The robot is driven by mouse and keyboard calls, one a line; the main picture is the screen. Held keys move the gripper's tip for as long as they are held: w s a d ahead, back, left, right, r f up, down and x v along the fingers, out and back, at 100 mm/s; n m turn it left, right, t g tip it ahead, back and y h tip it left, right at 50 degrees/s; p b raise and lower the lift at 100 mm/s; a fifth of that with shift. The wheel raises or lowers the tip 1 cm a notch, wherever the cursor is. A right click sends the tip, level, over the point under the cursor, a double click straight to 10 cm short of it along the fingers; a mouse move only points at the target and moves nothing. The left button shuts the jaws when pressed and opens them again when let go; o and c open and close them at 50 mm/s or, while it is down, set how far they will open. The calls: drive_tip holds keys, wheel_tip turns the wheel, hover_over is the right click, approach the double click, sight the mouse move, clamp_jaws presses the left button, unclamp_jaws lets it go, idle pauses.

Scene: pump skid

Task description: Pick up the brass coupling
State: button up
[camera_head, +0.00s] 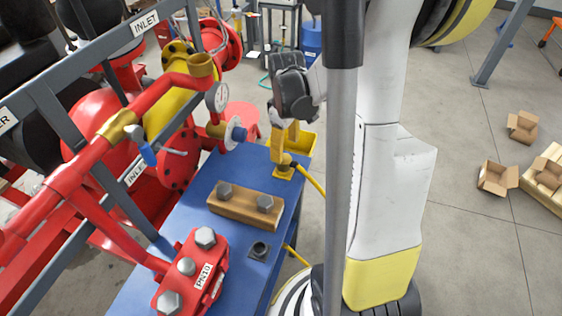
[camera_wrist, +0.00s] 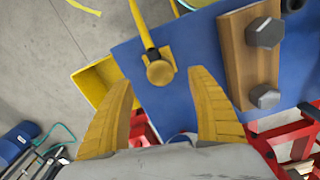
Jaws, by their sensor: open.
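The brass coupling is a round gold-coloured piece (camera_wrist: 160,73) in the wrist view, at a yellow square plate (camera_wrist: 163,62) on the blue bench top, with a yellow hose (camera_wrist: 139,22) running from it. In the head view the coupling (camera_head: 286,159) shows small at the bench's far end, just below my fingers. My gripper (camera_head: 283,139) points down over it with yellow fingers. In the wrist view my gripper (camera_wrist: 162,78) is open and empty; the coupling lies between the fingertips in the picture, seemingly beyond them. The exact height gap is hard to tell.
A wooden block with two bolts (camera_head: 243,205) lies on the blue bench (camera_head: 190,193) near the coupling. A yellow bin (camera_head: 302,145) stands behind. The floor at right holds cardboard boxes (camera_head: 497,178).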

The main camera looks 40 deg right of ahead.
sight(285, 159)
wheel_tip(285, 159, down, 7)
drive_tip(key=b, duration=0.3)
drive_tip(key=c, duration=1.4)
